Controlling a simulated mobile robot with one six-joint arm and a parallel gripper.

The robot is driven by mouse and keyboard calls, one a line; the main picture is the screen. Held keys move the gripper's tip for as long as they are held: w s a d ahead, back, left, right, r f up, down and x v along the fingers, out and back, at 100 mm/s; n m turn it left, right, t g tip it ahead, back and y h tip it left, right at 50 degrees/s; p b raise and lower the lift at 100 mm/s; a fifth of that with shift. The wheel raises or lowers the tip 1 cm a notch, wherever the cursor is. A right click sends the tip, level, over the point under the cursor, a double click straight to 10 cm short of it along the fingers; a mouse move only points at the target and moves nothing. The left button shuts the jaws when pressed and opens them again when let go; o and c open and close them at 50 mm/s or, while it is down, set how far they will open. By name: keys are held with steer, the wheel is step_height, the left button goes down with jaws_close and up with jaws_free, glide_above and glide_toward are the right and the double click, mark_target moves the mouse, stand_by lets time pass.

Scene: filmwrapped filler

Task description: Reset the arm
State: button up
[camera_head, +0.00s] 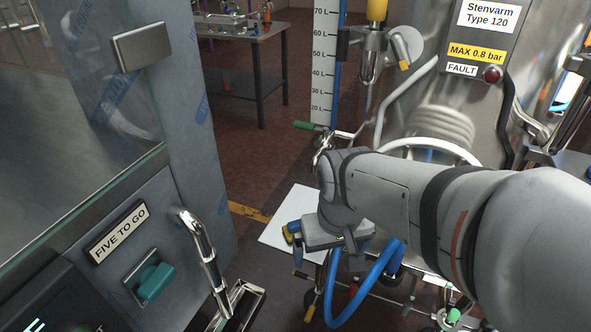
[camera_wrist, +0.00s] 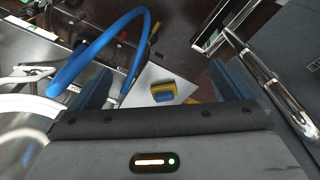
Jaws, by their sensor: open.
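My arm reaches in from the right in the head view, and my gripper (camera_head: 326,240) hangs at its end, in front of the steel machine and above the floor area. In the wrist view my gripper (camera_wrist: 163,88) has its two dark blue fingers wide apart, with nothing held between them. A yellow and blue block (camera_wrist: 163,92) shows beyond the fingers, over a white sheet (camera_wrist: 150,75). The white sheet also shows in the head view (camera_head: 285,213), partly hidden by my gripper.
A blue hose (camera_head: 352,302) loops close below my gripper, and also shows in the wrist view (camera_wrist: 88,52). A steel handle (camera_head: 203,258) and teal knob (camera_head: 152,280) are on the left cabinet. The tank (camera_head: 440,110) stands behind my arm. A bench (camera_head: 245,45) stands farther back.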

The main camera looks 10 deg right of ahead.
steer(key=shift+r, duration=0.1)
step_height(320, 180, up, 21)
steer(key=t+p, duration=0.1)
steer(key=p, duration=1.8)
steer(key=shift+r, duration=0.2)
steer(key=shift+c, duration=0.2)
